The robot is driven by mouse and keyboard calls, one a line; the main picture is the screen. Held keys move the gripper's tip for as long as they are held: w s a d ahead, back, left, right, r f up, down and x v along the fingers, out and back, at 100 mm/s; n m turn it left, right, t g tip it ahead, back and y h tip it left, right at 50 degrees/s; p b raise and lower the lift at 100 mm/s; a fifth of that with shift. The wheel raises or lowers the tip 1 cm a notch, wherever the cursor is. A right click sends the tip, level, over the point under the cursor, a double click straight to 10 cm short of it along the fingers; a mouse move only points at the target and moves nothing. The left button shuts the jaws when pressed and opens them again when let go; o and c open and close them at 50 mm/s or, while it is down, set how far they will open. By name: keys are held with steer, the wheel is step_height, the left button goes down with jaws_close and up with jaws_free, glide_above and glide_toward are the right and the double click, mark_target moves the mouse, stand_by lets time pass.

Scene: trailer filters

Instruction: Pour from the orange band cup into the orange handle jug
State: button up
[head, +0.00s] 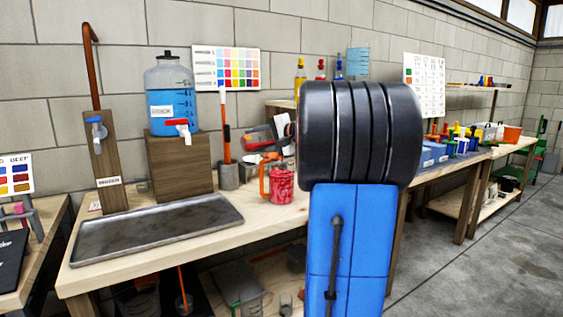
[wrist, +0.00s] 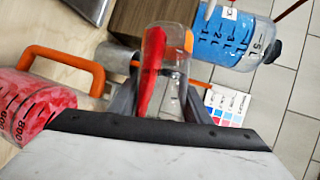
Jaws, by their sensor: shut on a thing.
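The orange handle jug (head: 282,187) stands on the wooden bench, red inside. In the wrist view it is at the left edge, with its red body (wrist: 38,108) and orange handle (wrist: 60,62) partly cut off. The clear orange band cup (wrist: 165,75) is held between the fingers of my gripper (wrist: 160,100), with red contents along one wall. In the head view the cup (head: 257,139) is tipped well over, near and above the jug. My gripper is shut on it and is partly hidden behind my arm. I cannot tell whether any liquid is falling.
A blue-filled dispenser (head: 170,105) stands on a wooden block (head: 180,165) left of the cup. A grey pot (head: 228,176) with an upright orange tool is close to the jug. A metal tray (head: 155,228) lies at the front left. Bottles and boxes crowd the right bench.

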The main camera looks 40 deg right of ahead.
steer(key=shift+w+a+r+n+g+h+b, duration=0.15)
steer(key=shift+a+n+g+h+b, duration=0.35)
steer(key=shift+n+h, duration=1.05)
steer(key=shift+w+a+r+n+g+h+b, duration=0.1)
steer(key=shift+a+n+g+h+b, duration=0.3)
steer(key=shift+n+h, duration=1.1)
steer(key=shift+w+a+r+n+g+h+b, duration=0.2)
steer(key=shift+a+n+g+h, duration=0.45)
steer(key=shift+n+h, duration=0.85)
steer(key=shift+a+n+y, duration=0.1)
steer(key=shift+n+y, duration=0.15)
steer(key=shift+n, duration=0.2)
